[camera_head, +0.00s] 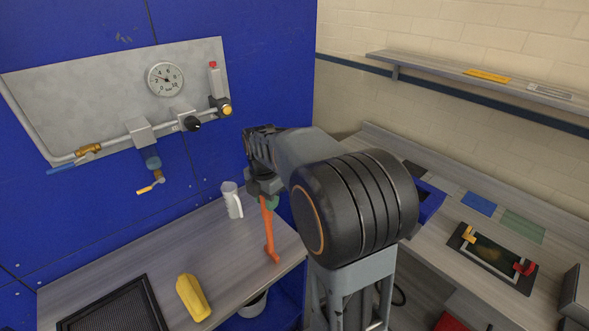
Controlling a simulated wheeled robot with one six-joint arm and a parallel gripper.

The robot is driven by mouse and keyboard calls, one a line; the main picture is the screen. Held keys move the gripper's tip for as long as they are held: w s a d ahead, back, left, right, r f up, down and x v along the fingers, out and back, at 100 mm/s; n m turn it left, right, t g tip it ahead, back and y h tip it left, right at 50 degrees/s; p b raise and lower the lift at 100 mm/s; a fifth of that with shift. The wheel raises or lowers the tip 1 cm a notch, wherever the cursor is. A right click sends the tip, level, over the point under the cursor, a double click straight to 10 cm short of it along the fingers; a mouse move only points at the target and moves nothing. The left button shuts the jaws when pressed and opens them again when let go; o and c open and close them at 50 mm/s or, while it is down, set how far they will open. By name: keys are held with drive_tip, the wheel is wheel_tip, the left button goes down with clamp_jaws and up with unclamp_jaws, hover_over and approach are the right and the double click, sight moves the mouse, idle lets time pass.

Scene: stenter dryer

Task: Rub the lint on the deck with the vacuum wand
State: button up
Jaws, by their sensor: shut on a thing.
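My gripper (264,190) is above the right part of the left worktop and is shut on an orange, stick-like tool, which looks like the vacuum wand (268,232). The wand hangs down, slightly tilted, with its lower end near the worktop's right edge; I cannot tell whether it touches. A green piece shows beside its top. The worktop, perhaps the deck (225,262), is grey and wood-grained. I cannot make out lint on it for certain. A dark framed plate (470,264) on the right bench bears a brownish-yellow patch.
A white jug (231,200) stands left of the wand. A yellow object (193,297) and a black mesh tray (112,308) lie at the front left. A blue wall with a gauge panel (100,85) stands behind. My arm hides part of the right bench.

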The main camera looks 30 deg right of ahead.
drive_tip(key=shift+s, duration=0.4)
wheel_tip(320, 180, up, 4)
drive_tip(key=shift+w+f+p, duration=0.1)
drive_tip(key=shift+f+p, duration=0.15)
drive_tip(key=shift+p, duration=0.95)
drive_tip(key=shift+r+p, duration=1.55)
drive_tip(key=shift+r, duration=0.75)
